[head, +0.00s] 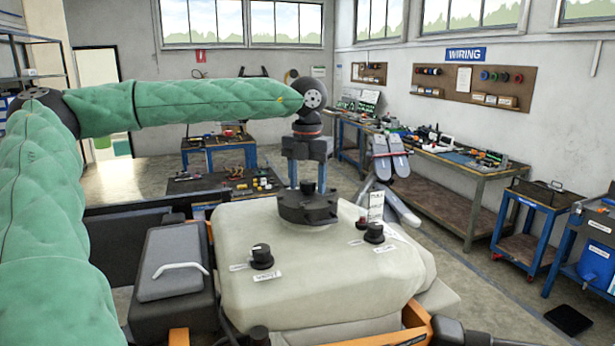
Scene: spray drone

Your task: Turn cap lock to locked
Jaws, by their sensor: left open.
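The drone's cream tank (330,285) fills the lower middle of the head view. A round dark cap (307,209) sits on its top, with a small raised grip in the middle. My left gripper (308,180) points straight down over the cap. Its blue fingers are open, one on each side of the raised grip; whether they touch it I cannot tell. A black knob (262,257) with a white label stands at the front left of the tank. Another black knob (374,233) stands at the right, with labels beside it. The lock marking is too small to read. My right gripper is not in view.
A grey-topped black box (174,268) sits close to the tank's left side. Orange frame parts (414,325) show at the front right. Grey paddle-shaped parts (390,160) rise behind the tank. A workbench (440,165) runs along the right wall, with a blue cart (535,225) nearby.

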